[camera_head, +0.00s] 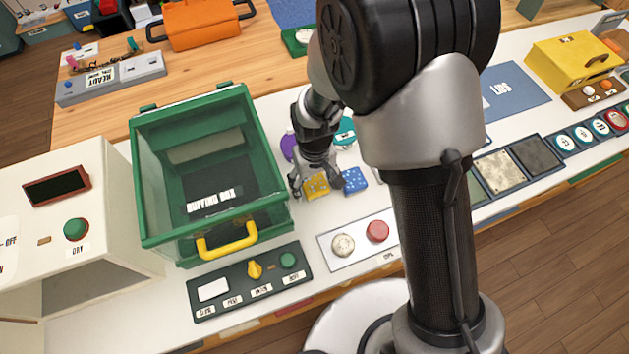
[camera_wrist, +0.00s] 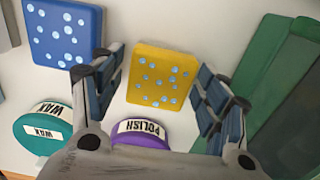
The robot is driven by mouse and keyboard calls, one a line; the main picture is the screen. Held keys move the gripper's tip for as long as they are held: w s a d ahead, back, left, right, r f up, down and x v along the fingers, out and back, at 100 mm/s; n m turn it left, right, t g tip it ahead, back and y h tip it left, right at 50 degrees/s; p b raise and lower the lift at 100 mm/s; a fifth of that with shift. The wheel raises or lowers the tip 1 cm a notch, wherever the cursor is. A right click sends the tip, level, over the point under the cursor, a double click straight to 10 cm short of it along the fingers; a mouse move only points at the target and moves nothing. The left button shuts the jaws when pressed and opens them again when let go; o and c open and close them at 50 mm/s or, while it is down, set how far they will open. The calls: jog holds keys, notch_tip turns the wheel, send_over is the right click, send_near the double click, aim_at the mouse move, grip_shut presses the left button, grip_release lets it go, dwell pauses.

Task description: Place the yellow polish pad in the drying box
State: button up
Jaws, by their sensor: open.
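The yellow polish pad (camera_head: 317,186) is a square with pale blue dots and lies on the white counter just right of the drying box. In the wrist view the yellow pad (camera_wrist: 161,75) sits between the two fingers of my gripper (camera_wrist: 158,95), with gaps on both sides. My gripper (camera_head: 316,182) is open over the pad and holds nothing. The drying box (camera_head: 160,220) has a green frame, clear walls, a dark floor with a label and a yellow front handle (camera_head: 228,243). Whether its clear lid is open or shut I cannot tell.
A blue dotted pad (camera_head: 354,180) lies close right of the yellow one. A purple polish tin (camera_wrist: 141,134) and a teal wax tin (camera_wrist: 48,130) stand near. A dark control panel (camera_head: 250,280) and a white panel with two knobs (camera_head: 358,238) lie in front.

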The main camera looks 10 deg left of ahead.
aim_at(315, 183)
notch_tip(315, 183, up, 12)
jog(key=p, duration=0.4)
jog(key=shift+r+p, duration=0.2)
jog(key=shift+p, duration=0.15)
